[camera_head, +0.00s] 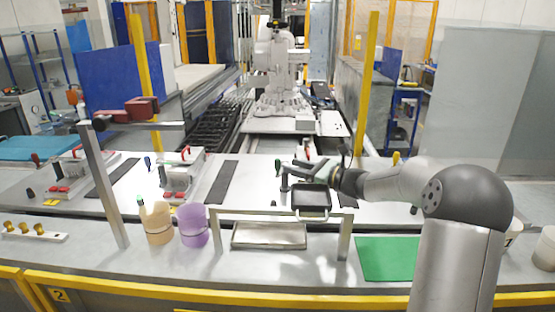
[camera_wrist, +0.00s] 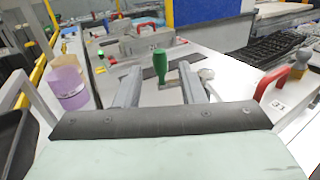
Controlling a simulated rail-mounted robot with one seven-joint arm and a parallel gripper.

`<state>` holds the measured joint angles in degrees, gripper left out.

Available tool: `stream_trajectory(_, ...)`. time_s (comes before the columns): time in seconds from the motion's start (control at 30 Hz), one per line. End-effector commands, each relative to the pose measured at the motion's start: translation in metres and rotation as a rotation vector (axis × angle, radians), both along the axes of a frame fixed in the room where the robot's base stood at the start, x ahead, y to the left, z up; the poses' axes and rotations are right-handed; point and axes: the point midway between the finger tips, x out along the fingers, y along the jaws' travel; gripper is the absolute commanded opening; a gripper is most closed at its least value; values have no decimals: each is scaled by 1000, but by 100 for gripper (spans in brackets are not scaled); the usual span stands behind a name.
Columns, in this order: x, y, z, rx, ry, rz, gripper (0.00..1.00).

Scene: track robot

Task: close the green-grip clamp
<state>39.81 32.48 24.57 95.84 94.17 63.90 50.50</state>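A green grip (camera_wrist: 160,62) stands upright in the wrist view, showing between and just beyond the tips of my gripper (camera_wrist: 160,78). The two fingers are spread apart, with gaps showing on both sides of the grip. In the head view my gripper (camera_head: 302,170) points left above the back bench, and a dark green grip (camera_head: 277,166) shows right at its fingertips. The clamp's lower parts are mostly hidden by my gripper.
A black pan (camera_head: 311,201) sits near below my gripper, by a metal frame (camera_head: 280,212). A purple cup (camera_head: 193,226) and a tan cup (camera_head: 157,224) stand left. A red handle (camera_wrist: 279,82) rises close on the right in the wrist view. A green mat (camera_head: 388,259) lies in front.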

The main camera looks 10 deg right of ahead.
Motion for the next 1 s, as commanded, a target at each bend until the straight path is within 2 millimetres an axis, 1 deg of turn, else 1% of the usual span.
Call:
stream_trajectory(0.03,7,10,2,2,-1,4,36)
stream_trajectory(0.1,16,19,2,1,-1,4,36)
stream_trajectory(0.3,36,40,1,0,0,1,36)
stream_trajectory(0.5,42,47,0,0,0,0,36)
stream_trajectory(0.73,43,47,0,0,0,0,36)
stream_trajectory(0.77,43,47,0,-1,-1,0,30)
stream_trajectory(0.8,42,47,0,-1,-1,0,19)
stream_trajectory(0.87,42,47,0,-1,-1,0,3)
stream_trajectory(0.9,42,47,0,-1,-1,0,0)
stream_trajectory(1.0,42,47,0,-1,-1,0,0)
